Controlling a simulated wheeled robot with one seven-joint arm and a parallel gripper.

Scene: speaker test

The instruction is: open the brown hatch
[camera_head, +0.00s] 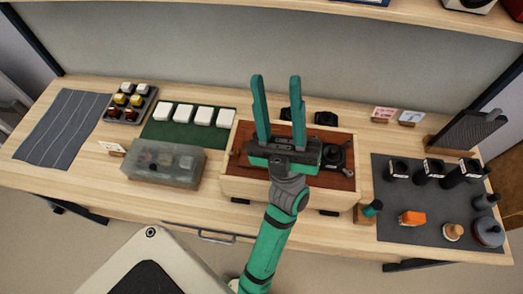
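A light wooden box (247,190) stands at the middle of the table. A reddish-brown panel (343,182), the likely brown hatch, shows within its rim; I cannot tell whether it is shut or how it is hinged. My gripper (276,84) is in front of the box in the picture and hides the panel's middle. Its two green fingers point toward the back of the table, spread apart with nothing between them. Height and contact with the panel cannot be told. A black round part (334,156) shows at the panel's right.
A translucent grey container (160,172) stands left of the box. Behind it is a green mat (156,129) with several white pieces. A shelf (430,15) spans the back above.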

